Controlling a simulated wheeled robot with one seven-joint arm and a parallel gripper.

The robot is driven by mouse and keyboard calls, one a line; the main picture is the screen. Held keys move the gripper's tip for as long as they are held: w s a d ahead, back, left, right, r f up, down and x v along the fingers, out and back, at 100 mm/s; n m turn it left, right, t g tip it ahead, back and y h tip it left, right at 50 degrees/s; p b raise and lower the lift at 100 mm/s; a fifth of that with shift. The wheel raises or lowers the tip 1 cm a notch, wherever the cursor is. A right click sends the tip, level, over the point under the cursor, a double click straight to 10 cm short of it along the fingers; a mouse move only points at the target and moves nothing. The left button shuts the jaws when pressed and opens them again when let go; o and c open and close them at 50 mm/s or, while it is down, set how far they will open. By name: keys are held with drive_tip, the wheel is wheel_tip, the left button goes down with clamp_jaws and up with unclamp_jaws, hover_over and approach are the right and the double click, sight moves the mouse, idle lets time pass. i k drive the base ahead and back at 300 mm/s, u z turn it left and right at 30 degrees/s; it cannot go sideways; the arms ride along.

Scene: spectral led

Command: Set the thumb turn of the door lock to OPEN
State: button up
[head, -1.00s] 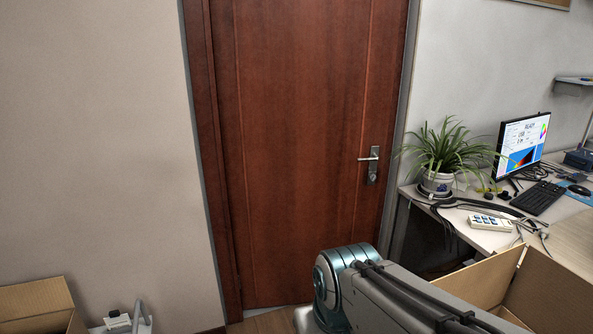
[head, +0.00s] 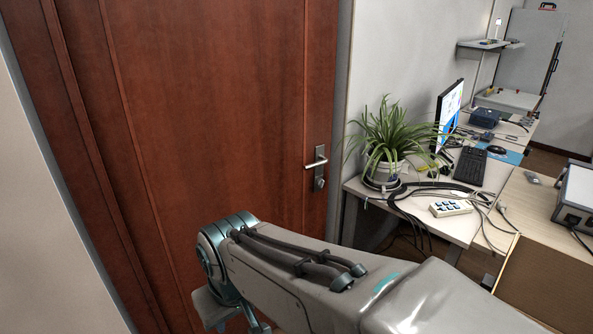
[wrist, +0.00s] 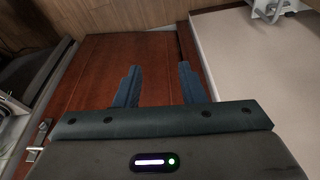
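The door (head: 220,110) is reddish-brown wood and fills the left half of the head view. It looks closed. Its metal lock plate with a lever handle (head: 316,163) is near the right edge. The thumb turn (head: 319,184) is a small part low on that plate, too small to read its setting. In the wrist view my gripper (wrist: 157,85) has two dark fingers apart with nothing between them, over the door surface (wrist: 100,70). The lever handle (wrist: 35,153) lies at the lower left there, well away from the fingers. The head view does not show my fingertips.
A desk (head: 450,225) right of the door bears a potted plant (head: 390,140), a monitor (head: 449,110), a keyboard (head: 470,166) and a power strip (head: 450,208) with cables. A wall (head: 25,220) stands left. The door's middle is clear.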

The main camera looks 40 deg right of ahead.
sight(320, 182)
drive_tip(key=z, duration=0.75)
drive_tip(key=i, duration=0.95)
drive_tip(key=z, duration=0.8)
